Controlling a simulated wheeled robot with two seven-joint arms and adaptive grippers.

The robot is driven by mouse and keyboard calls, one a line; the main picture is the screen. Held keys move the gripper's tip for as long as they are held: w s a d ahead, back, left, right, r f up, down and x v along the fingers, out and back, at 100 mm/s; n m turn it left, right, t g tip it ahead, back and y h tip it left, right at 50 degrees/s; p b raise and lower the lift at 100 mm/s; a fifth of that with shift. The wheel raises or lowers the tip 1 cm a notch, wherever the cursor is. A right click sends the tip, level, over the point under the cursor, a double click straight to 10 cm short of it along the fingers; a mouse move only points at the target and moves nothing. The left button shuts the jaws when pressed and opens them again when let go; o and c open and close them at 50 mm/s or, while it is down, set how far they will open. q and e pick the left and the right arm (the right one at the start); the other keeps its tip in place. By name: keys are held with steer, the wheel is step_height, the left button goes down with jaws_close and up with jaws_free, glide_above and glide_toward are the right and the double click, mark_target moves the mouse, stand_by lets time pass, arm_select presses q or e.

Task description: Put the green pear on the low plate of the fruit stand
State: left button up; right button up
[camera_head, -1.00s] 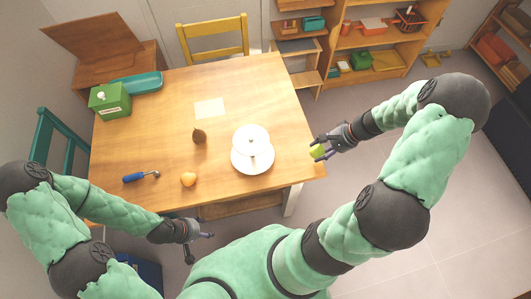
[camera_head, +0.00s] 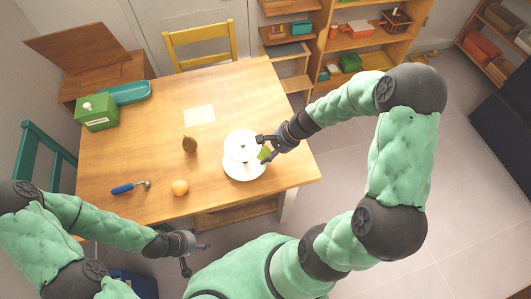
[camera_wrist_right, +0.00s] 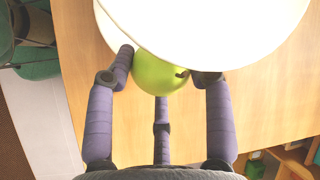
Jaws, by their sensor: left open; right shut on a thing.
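The white two-tier fruit stand has a smaller upper plate (camera_head: 240,143) and a wider low plate (camera_head: 242,174); it also shows in the right wrist view (camera_wrist_right: 215,25). My right gripper (camera_head: 264,147) is shut on the green pear (camera_head: 264,154), at the right side of the stand. In the right wrist view the pear (camera_wrist_right: 160,76) sits between the fingers, its far part hidden by a white plate edge. Whether the pear touches the low plate, I cannot tell. My left gripper (camera_head: 198,258) is open and empty, off the table's front edge.
On the table (camera_head: 215,90) are an orange fruit (camera_head: 180,188), a dark brown pear-shaped fruit (camera_head: 190,145), a blue-handled tool (camera_head: 128,188), a paper sheet (camera_head: 199,115), a green box (camera_head: 96,113) and a teal tray (camera_head: 127,93). The table's right edge lies below my right arm.

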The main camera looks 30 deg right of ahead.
steer(key=shift+w+a+f, duration=0.2)
steer(key=shift+a+f, duration=0.05)
steer(key=shift+a, duration=0.05)
steer(key=shift+d+f+b, duration=0.1)
steer(key=shift+b, duration=0.2)
steer(key=o, duration=1.4)
steer(key=shift+f, duration=0.1)
steer(key=shift+c, duration=0.2)
steer(key=shift+r, duration=0.2)
steer(key=p+v, duration=0.4)
steer(key=v, duration=0.8)
steer(key=shift+p, duration=0.3)
